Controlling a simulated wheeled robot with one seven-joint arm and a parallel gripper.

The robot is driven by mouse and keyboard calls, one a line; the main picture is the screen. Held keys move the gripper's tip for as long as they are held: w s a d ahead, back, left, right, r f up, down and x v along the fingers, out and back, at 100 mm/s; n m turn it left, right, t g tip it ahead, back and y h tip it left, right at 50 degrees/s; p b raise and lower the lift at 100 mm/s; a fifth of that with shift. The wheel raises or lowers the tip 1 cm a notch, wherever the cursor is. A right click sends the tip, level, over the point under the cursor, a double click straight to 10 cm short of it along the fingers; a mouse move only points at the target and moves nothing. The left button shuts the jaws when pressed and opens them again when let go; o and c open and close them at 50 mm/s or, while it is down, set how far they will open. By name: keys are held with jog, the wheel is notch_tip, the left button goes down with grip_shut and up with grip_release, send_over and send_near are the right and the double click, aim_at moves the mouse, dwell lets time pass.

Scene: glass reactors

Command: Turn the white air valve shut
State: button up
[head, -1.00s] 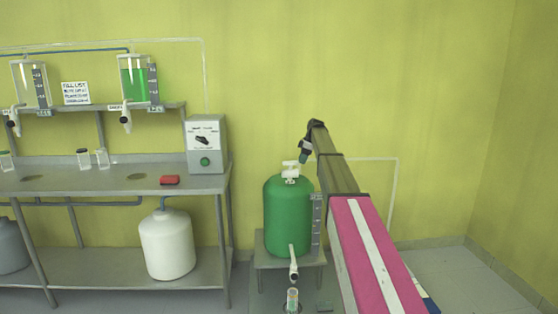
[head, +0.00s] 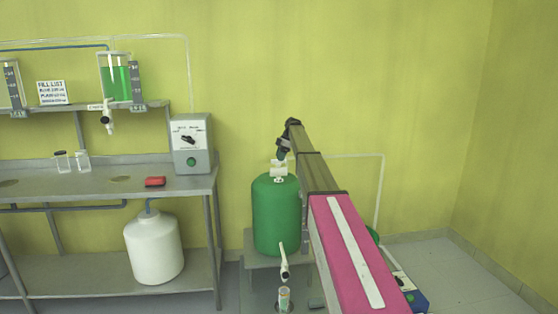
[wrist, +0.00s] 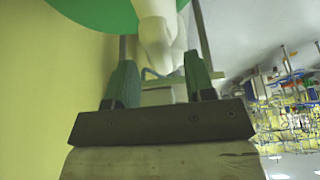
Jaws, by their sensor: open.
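The white air valve (head: 279,169) stands on top of the green tank (head: 276,215) in the head view. My gripper (head: 282,155) reaches down to it from my raised arm and partly covers its top. In the wrist view, the two dark green fingers of my gripper (wrist: 160,78) are spread apart. White valve parts (wrist: 155,38) show between and beyond them, with the green tank (wrist: 95,12) at the top edge. I cannot tell whether a finger touches the valve. How far the valve is turned is not clear.
A white spout (head: 283,262) sits low on the tank's front, above a small vial (head: 284,298). A steel bench (head: 110,185) with a grey control box (head: 191,145) stands left. A blue item (head: 416,300) lies on the floor at right. A thin pipe runs behind my arm.

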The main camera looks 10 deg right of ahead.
jog(key=shift+x, duration=0.9)
grip_shut()
